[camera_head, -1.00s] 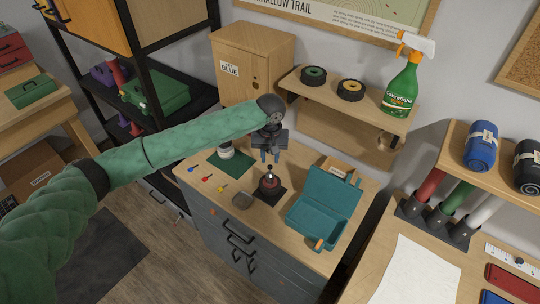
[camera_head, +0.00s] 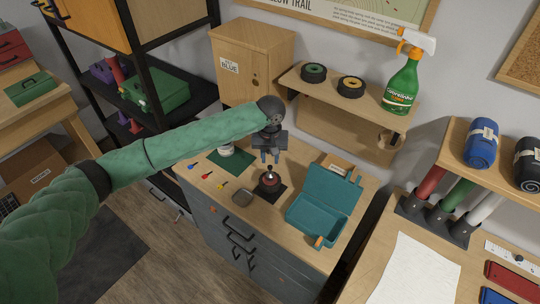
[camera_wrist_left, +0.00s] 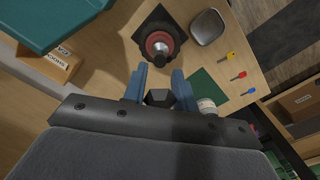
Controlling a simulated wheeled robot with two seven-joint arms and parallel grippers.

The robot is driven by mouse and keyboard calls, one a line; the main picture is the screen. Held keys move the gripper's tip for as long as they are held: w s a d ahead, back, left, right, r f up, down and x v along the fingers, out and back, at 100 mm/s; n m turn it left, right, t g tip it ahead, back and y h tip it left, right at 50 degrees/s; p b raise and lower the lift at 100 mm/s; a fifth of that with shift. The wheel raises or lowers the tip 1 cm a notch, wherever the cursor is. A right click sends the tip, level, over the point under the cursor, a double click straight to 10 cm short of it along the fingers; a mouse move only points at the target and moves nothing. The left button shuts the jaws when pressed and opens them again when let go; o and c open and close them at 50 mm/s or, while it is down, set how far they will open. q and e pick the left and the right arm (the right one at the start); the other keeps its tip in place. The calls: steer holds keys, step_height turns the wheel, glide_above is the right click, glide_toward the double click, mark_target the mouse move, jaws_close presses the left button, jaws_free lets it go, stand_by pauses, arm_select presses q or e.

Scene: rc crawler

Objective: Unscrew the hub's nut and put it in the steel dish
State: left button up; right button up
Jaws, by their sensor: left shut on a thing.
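My left gripper (camera_head: 270,157) points down above the hub. In the left wrist view its two blue fingers (camera_wrist_left: 160,88) are shut on a dark six-sided nut (camera_wrist_left: 158,97). The hub (camera_head: 270,183) is a dark round part with a red ring, standing on a black square base on the bench. The wrist view shows the hub (camera_wrist_left: 160,46) with its bare silver stud, apart from the nut. The grey steel dish (camera_head: 243,198) lies left of the hub and looks empty; it also shows in the wrist view (camera_wrist_left: 208,27). My right gripper is out of view.
An open teal case (camera_head: 322,204) stands right of the hub. Red, blue and yellow small tools (camera_head: 207,176) lie left of the dish, near a green mat (camera_head: 238,164) with a white jar (camera_head: 226,150). A wooden shelf (camera_head: 345,97) hangs behind the bench.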

arm_select(q)
steer(key=shift+f, duration=0.3)
stand_by(0.4)
steer(key=shift+n, duration=1.4)
steer(key=shift+n, duration=0.6)
steer(key=shift+r, duration=1.35)
steer(key=shift+r, duration=0.15)
